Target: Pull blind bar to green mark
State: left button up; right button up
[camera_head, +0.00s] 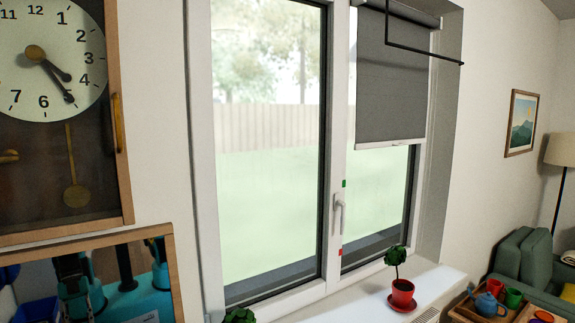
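A grey roller blind (392,75) hangs over the right pane of the window, lowered to about the pane's middle. Its pale bottom bar (390,144) runs across the lower edge and sits above the green mark. The small green mark (344,183) is on the white central window frame, just above the handle. A red mark (341,252) is lower on the same frame, below the handle. Neither of my grippers is clearly in view, and nothing is seen touching the bar.
A white window handle (339,212) sticks out between the marks. A red potted plant (402,291) stands on the sill. A thin black bent rod (405,49) juts out near the blind's top. A wall clock (55,65) hangs at left.

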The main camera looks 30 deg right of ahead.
aim_at(382, 121)
jog(key=z, duration=1.55)
jog(key=i+l+z, duration=0.35)
jog(key=i, duration=0.2)
jog(key=i+z, duration=0.3)
jog(key=i, duration=0.25)
